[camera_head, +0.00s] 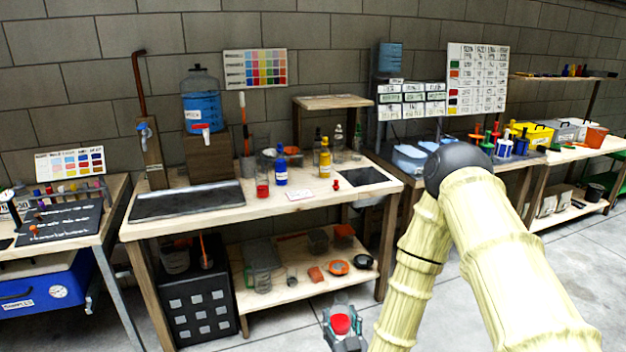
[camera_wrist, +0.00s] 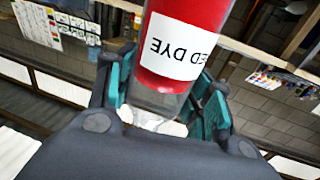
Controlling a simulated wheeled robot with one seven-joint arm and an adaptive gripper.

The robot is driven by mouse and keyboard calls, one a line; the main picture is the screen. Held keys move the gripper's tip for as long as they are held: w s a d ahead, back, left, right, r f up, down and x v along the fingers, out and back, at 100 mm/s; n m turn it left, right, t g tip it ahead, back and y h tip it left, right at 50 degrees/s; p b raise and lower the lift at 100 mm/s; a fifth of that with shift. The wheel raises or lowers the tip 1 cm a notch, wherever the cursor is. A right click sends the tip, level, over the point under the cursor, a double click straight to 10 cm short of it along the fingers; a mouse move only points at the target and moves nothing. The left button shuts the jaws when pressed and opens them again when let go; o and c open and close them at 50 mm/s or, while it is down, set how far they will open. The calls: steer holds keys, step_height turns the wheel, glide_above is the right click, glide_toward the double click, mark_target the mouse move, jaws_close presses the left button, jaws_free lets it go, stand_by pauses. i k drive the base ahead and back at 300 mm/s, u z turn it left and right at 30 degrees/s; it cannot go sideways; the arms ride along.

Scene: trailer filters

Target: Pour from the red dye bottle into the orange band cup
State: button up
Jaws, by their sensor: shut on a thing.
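The red dye bottle (camera_wrist: 195,22) is clear, with red contents and a white label reading "ED DYE" upside down in the wrist view. My gripper (camera_wrist: 166,98) is shut on it, with a teal finger on each side. In the head view my gripper (camera_head: 345,340) is low in front of the bench, and the bottle's red (camera_head: 341,323) shows between its fingers. I cannot make out for sure which vessel is the orange band cup. A clear vessel with red at its lower part (camera_head: 262,187) stands on the bench, left of the blue bottle.
Open floor (camera_head: 290,338) lies in front.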

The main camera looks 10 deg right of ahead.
mark_target(261, 173)
steer(key=z, duration=0.15)
steer(key=k, duration=0.3)
steer(key=u, duration=0.6)
steer(key=i, duration=1.65)
steer(key=z, duration=0.65)
